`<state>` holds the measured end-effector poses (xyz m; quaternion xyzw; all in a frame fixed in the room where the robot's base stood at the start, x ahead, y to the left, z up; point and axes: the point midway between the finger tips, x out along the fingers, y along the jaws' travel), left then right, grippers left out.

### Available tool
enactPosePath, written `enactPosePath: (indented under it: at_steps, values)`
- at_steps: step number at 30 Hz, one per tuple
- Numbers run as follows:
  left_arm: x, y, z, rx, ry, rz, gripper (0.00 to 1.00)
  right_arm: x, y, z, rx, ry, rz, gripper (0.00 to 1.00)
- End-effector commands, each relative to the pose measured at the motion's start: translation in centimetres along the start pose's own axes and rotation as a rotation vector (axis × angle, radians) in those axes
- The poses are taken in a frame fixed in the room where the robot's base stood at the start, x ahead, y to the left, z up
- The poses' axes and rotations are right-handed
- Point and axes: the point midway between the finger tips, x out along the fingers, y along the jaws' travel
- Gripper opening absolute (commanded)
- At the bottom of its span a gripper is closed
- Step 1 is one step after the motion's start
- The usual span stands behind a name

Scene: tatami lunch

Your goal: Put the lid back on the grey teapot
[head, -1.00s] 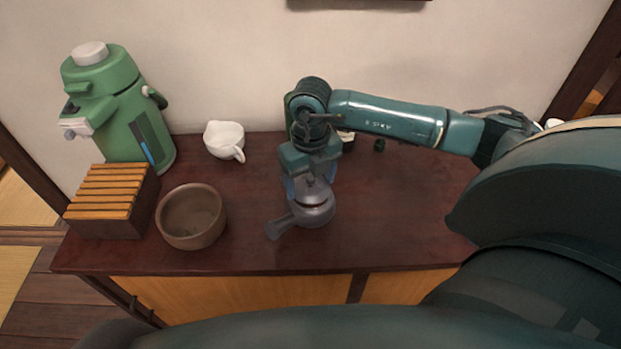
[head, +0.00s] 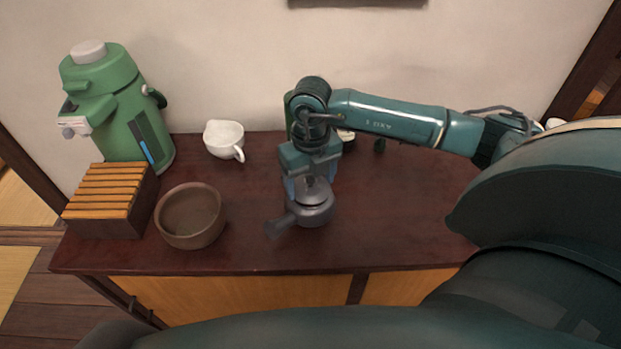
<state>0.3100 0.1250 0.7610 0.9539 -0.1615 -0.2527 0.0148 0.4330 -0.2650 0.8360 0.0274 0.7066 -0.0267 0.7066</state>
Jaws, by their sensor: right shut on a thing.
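The grey teapot (head: 318,216) stands on the dark red cabinet top, its side handle pointing to the lower left. Its grey lid (head: 316,197) sits over the teapot's opening, and I see no gap between lid and pot from here. My right gripper (head: 312,184) points down above the teapot and is shut on the lid. The fingers and wrist hide part of the lid's knob and the back of the pot. My left gripper is out of view.
A brown bowl (head: 190,217), a slatted wooden box (head: 110,201), a green air pot (head: 120,105) and a white pouring cup (head: 224,139) stand to the left. Small items, partly hidden, stand behind my right arm. The cabinet top (head: 400,220) is clear right of the teapot.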

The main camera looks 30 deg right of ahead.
Motion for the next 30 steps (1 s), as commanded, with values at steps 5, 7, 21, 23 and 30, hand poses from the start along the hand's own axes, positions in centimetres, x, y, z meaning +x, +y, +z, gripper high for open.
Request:
enactPosePath:
  at_steps: [5,7,21,23,30]
  values:
    - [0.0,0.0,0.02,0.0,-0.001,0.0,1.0,-0.04,-0.01,0.01,0.0,0.0,0.0,0.51]
    - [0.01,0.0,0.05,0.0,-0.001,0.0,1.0,-0.04,-0.01,0.01,0.0,0.0,0.0,0.51]
    - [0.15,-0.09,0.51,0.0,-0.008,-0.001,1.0,0.01,-0.01,0.01,0.0,0.0,0.0,0.51]
    - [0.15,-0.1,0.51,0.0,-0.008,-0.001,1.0,0.01,-0.01,0.01,0.0,0.0,0.0,0.51]
    - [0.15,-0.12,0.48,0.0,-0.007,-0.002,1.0,0.01,-0.01,0.01,0.0,0.0,0.0,0.82]
